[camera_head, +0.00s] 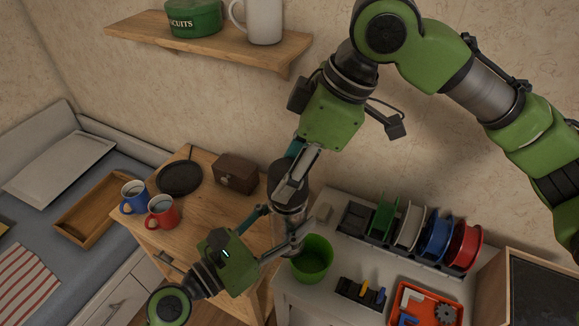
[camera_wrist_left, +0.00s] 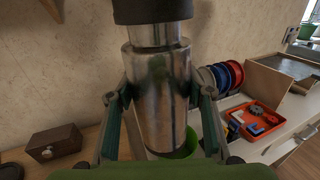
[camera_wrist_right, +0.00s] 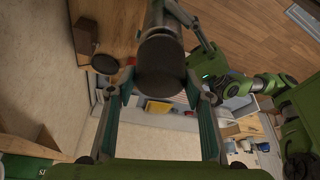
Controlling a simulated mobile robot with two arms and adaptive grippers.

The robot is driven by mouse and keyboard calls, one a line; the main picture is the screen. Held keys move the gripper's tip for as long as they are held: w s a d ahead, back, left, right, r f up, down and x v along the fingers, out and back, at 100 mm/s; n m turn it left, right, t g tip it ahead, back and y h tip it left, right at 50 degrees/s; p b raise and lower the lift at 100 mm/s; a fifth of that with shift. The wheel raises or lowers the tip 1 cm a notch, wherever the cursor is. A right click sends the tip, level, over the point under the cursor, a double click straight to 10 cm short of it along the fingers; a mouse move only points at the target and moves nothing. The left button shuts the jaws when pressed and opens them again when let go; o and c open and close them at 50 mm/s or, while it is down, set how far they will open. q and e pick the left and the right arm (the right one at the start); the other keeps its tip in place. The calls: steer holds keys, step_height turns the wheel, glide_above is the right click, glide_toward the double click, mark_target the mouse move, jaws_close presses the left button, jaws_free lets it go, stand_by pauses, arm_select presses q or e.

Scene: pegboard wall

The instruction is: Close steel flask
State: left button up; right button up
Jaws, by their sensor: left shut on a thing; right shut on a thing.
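The steel flask (camera_head: 288,218) is held upright in the air above the gap between the wooden table and the white cabinet. My left gripper (camera_head: 284,236) is shut around its shiny body, which fills the middle of the left wrist view (camera_wrist_left: 160,100). The dark cap (camera_wrist_left: 152,10) is above the flask, in line with it, with a narrower steel neck showing below. My right gripper (camera_wrist_right: 158,82) comes from above and is shut on the cap, seen end-on in the right wrist view (camera_wrist_right: 161,62). I cannot tell whether the cap is fully seated.
A green bucket (camera_head: 313,258) stands close below the flask on the cabinet. Spools (camera_head: 436,235) and a red tray (camera_head: 424,304) are to the right. A shelf (camera_head: 215,43) hangs above.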

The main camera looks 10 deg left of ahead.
steer(key=shift+f, duration=0.55)
